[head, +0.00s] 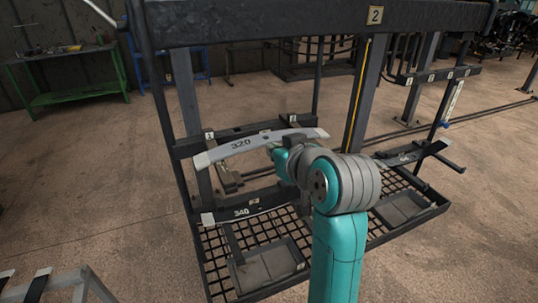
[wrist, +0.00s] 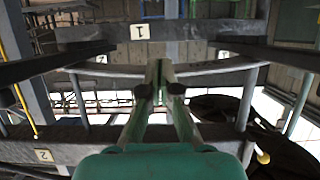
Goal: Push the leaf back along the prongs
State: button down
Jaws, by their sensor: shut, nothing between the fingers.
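A long, slightly curved grey leaf marked 320 (head: 240,145) with pale ends lies across the upper level of the rack in the head view. In the wrist view a curved grey leaf (wrist: 218,69) spans the picture just beyond my fingertips. Dark prongs run lengthwise at left (wrist: 60,62) and right (wrist: 275,52). My gripper (wrist: 161,77) is shut and empty, its fingertips together at the middle of the leaf; I cannot tell if they touch it. In the head view my arm hides the fingers and part of the rack behind them.
A second leaf marked 340 (head: 241,211) lies on a lower level, and another leaf (head: 408,156) sits at the right. A mesh shelf (head: 222,262) with shallow trays (head: 268,267) is below. Rack posts and the top beam (head: 300,24) surround my arm. Open floor lies left.

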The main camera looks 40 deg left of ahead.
aim_at(267, 140)
jog(key=shift+w+a, duration=0.3)
jog(key=shift+a, duration=0.5)
jog(key=shift+w+a, duration=0.35)
jog(key=shift+a, duration=0.4)
jog(key=shift+w+a, duration=0.3)
jog(key=shift+a, duration=0.5)
jog(key=s+d, duration=0.2)
jog(key=d, duration=0.3)
jog(key=shift+s+d, duration=0.15)
jog(key=shift+d, duration=0.2)
